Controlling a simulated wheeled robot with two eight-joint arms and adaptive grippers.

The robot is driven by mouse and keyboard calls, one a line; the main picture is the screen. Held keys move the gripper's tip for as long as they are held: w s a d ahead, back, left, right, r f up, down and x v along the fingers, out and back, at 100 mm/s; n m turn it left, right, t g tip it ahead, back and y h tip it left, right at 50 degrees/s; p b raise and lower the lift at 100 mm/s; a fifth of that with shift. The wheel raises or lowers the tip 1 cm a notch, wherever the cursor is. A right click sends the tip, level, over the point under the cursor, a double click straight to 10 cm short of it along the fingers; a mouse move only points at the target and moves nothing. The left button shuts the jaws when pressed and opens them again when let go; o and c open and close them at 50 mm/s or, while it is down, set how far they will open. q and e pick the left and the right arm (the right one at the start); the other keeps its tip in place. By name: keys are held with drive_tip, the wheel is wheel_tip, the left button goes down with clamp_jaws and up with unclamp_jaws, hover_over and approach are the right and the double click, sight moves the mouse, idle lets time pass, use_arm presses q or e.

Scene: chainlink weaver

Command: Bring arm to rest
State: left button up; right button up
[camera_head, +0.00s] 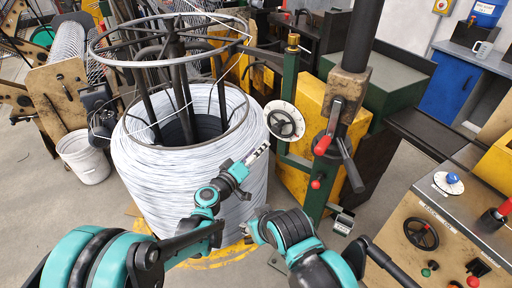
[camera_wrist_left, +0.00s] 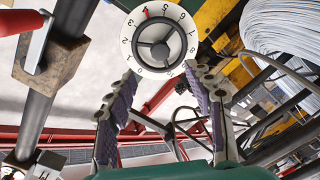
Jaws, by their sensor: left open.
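My left gripper (camera_head: 258,153) is in front of the wire coil's right side in the head view, reaching up and right toward the numbered dial. In the left wrist view its two padded fingers (camera_wrist_left: 163,80) are spread apart with nothing between them. The white dial (camera_head: 285,122) with a dark handwheel is on the green post, apart from the gripper. In the wrist view the dial (camera_wrist_left: 160,40) is beyond the fingertips. My right arm (camera_head: 290,230) is bent at the lower middle of the head view. Its gripper end (camera_head: 250,228) is small and unclear.
The large wire coil (camera_head: 150,180) stands close behind my left arm. A dark post with a red-knobbed lever (camera_head: 322,145) rises right of the dial. A control panel (camera_head: 425,225) is at the lower right. A white bucket (camera_head: 83,158) stands on the floor at left.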

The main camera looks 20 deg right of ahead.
use_arm(q)
drive_tip(key=s+a+r+m+y, duration=0.1)
drive_tip(key=s+a+r+y, duration=0.15)
drive_tip(key=a, duration=0.75)
drive_tip(key=s+a+r+y, duration=0.1)
drive_tip(key=s+a+y, duration=0.25)
drive_tip(key=a, duration=0.75)
drive_tip(key=s+a+f+y, duration=0.2)
drive_tip(key=s+a, duration=0.3)
drive_tip(key=a, duration=0.3)
drive_tip(key=s+a+f+n+g+y, duration=0.1)
drive_tip(key=s+a+f+y, duration=0.2)
drive_tip(key=a, duration=0.5)
drive_tip(key=s+a+f+n+g+y, duration=0.1)
drive_tip(key=s+a+f+y, duration=0.1)
drive_tip(key=s+a+y, duration=0.2)
drive_tip(key=s+a, duration=0.3)
drive_tip(key=a, duration=0.2)
drive_tip(key=shift+s+f, duration=0.25)
drive_tip(key=shift+f, duration=0.05)
drive_tip(key=shift+a, duration=0.1)
